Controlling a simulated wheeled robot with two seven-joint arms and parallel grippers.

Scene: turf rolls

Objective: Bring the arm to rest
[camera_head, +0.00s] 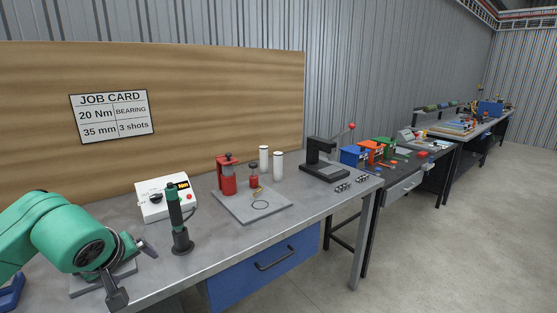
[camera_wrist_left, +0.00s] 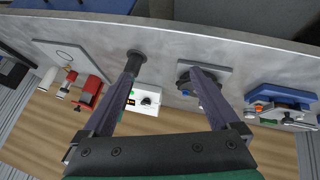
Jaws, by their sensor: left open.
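My left arm (camera_head: 65,235), green with a dark wrist, comes in from the left of the head view. Its left gripper (camera_head: 116,298) is at the near left of the grey workbench (camera_head: 225,240). In the left wrist view the two dark fingers of the left gripper (camera_wrist_left: 163,72) are spread apart, with nothing held between them. The gripper is over the bench, left of the upright black and green driver tool (camera_head: 174,208). My right gripper does not show.
A white control box (camera_head: 166,198) stands behind the tool. A grey plate with red bottles (camera_head: 228,178) and a black press (camera_head: 324,160) stand farther right. A grey plate (camera_head: 88,286) lies partly hidden beside the gripper. Blue items (camera_wrist_left: 280,97) show in the wrist view. Open floor is at right.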

